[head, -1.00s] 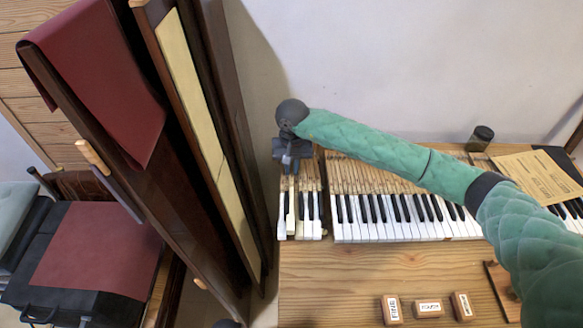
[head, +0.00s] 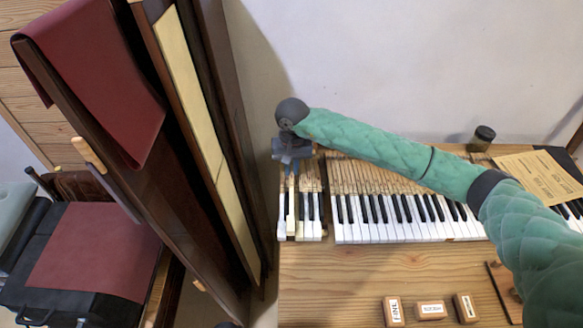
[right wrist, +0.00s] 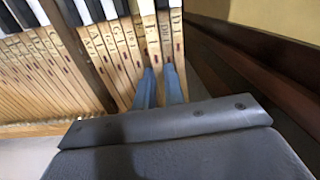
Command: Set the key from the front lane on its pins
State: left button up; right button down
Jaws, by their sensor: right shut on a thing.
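My right gripper (head: 291,168) points down over the back part of the short group of keys at the left end of the keyboard. Its two blue fingers (right wrist: 161,72) are shut on the wooden shank of one key (right wrist: 164,48), among the lettered shanks at the right in the wrist view. In the head view a cream-coloured key front (head: 290,212) shows below the gripper, in line with it. The pins under the held key are hidden, and I cannot tell whether it sits on them. My left gripper is not in view.
The long keyboard (head: 385,232) lies to the right, past a dark divider. Tall dark panels (head: 215,150) stand close on the left. Several small labelled blocks (head: 430,310) lie at the front. A dark jar (head: 482,138) and a paper sheet (head: 538,176) are at the back right.

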jog(key=b, duration=0.3)
jog(key=shift+b, duration=0.3)
dwell(2.6)
jog(key=shift+f+b, duration=0.65)
jog(key=shift+b, duration=0.25)
dwell(0.7)
jog(key=c, duration=1.8)
grip_release()
jog(key=shift+r, duration=0.2)
jog(key=shift+r, duration=0.95)
jog(key=o, duration=0.5)
jog(key=shift+o, duration=0.2)
